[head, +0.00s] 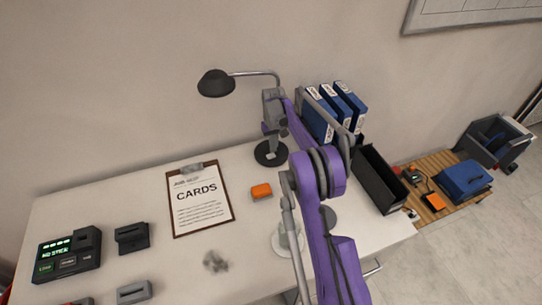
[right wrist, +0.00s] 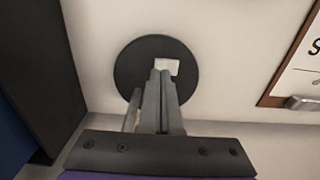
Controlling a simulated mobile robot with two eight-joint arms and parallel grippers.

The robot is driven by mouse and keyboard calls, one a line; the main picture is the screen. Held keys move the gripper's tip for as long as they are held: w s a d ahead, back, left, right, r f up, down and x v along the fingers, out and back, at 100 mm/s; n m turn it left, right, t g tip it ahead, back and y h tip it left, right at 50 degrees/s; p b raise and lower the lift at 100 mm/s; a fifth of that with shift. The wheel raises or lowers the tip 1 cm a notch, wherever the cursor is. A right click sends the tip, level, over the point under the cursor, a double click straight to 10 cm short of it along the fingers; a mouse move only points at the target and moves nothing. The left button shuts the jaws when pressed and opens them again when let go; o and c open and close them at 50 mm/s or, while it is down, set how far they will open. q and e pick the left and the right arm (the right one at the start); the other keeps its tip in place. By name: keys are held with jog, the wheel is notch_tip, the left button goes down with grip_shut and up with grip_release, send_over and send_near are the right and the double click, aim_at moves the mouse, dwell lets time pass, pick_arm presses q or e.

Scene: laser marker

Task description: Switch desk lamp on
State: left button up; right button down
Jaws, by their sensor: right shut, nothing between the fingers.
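The desk lamp has a black shade (head: 215,83) on a thin metal arm and a round black base (head: 264,158) on the desk. No glow shows at the shade. In the right wrist view the base (right wrist: 133,62) is a dark disc with a small white switch-like plate (right wrist: 169,65) on it. My right gripper (head: 270,129) is shut and empty, pointing down above the base. In the right wrist view its fingertips (right wrist: 161,74) overlap the disc beside the white plate; I cannot tell whether they touch. My left gripper is not in view.
Blue binders (head: 337,107) and a black open bin (head: 381,178) stand right of the lamp. A wooden pallet (head: 440,172) is at right.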

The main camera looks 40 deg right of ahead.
aim_at(273, 155)
jog(key=shift+f+b, duration=0.5)
jog(key=shift+f, duration=0.5)
dwell(0.9)
jog(key=shift+r, duration=0.1)
jog(key=shift+r+p, duration=1.55)
jog(key=shift+r, duration=1.85)
